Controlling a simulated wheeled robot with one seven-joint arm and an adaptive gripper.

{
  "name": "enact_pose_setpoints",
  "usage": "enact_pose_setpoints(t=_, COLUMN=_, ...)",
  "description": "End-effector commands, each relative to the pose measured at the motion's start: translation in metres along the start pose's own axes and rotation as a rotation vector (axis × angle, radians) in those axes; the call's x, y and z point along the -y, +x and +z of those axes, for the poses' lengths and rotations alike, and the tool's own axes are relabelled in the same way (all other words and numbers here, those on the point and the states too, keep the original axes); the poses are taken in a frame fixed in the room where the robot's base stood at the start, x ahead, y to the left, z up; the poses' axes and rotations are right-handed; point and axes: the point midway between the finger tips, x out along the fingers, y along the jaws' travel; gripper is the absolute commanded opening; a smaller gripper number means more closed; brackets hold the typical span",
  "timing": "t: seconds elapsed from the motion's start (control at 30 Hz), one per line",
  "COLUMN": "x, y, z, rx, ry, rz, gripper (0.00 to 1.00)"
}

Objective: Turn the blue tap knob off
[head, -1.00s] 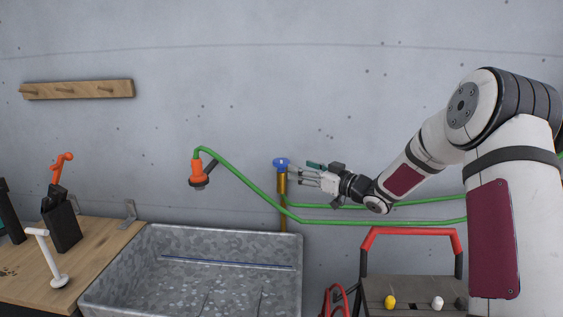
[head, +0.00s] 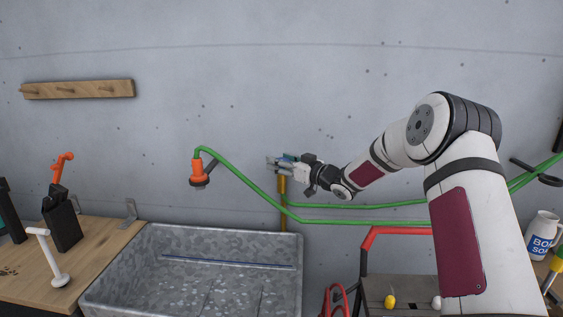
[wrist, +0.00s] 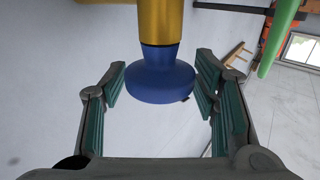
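The blue tap knob (wrist: 163,78) sits on the end of a brass pipe (wrist: 160,20) in the wrist view. My gripper (wrist: 160,85) is open, with one green-padded finger on each side of the knob. A gap shows between the knob and the left finger; the right finger is closer to it. In the head view my gripper (head: 277,165) is at the top of the brass pipe (head: 282,200) and hides most of the knob.
A green hose (head: 240,176) runs across the wall from an orange nozzle (head: 198,174). A metal trough (head: 295,270) stands below. A red-handled box (head: 398,231) stands at lower right, and a wooden bench (head: 110,240) at left.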

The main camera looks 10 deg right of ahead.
Motion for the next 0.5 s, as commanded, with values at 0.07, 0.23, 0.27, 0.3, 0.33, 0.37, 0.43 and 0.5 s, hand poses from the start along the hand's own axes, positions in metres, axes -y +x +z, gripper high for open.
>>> enact_pose_setpoints(t=0.07, x=-0.0001, y=-0.0001, z=-0.0001, rx=0.000, ry=0.000, rz=0.000, gripper=0.30)
enact_pose_setpoints(t=0.23, x=-0.0001, y=-0.0002, z=-0.0002, rx=0.000, ry=0.000, rz=0.000, gripper=0.17)
enact_pose_setpoints(t=0.27, x=0.0001, y=-0.0002, z=-0.0003, rx=-0.001, ry=0.000, rz=0.002, gripper=0.17)
enact_pose_setpoints(t=0.3, x=0.0005, y=-0.0001, z=-0.0007, rx=-0.001, ry=0.000, rz=0.007, gripper=0.17)
enact_pose_setpoints(t=0.33, x=0.0008, y=0.0000, z=-0.0011, rx=-0.002, ry=0.001, rz=0.013, gripper=0.17)
enact_pose_setpoints(t=0.37, x=0.0008, y=0.0001, z=-0.0017, rx=-0.003, ry=0.001, rz=0.023, gripper=0.17)
enact_pose_setpoints(t=0.43, x=0.0014, y=0.0001, z=-0.0025, rx=-0.005, ry=0.001, rz=0.049, gripper=0.17)
enact_pose_setpoints(t=0.5, x=0.0012, y=0.0000, z=-0.0027, rx=-0.006, ry=0.001, rz=0.078, gripper=0.17)
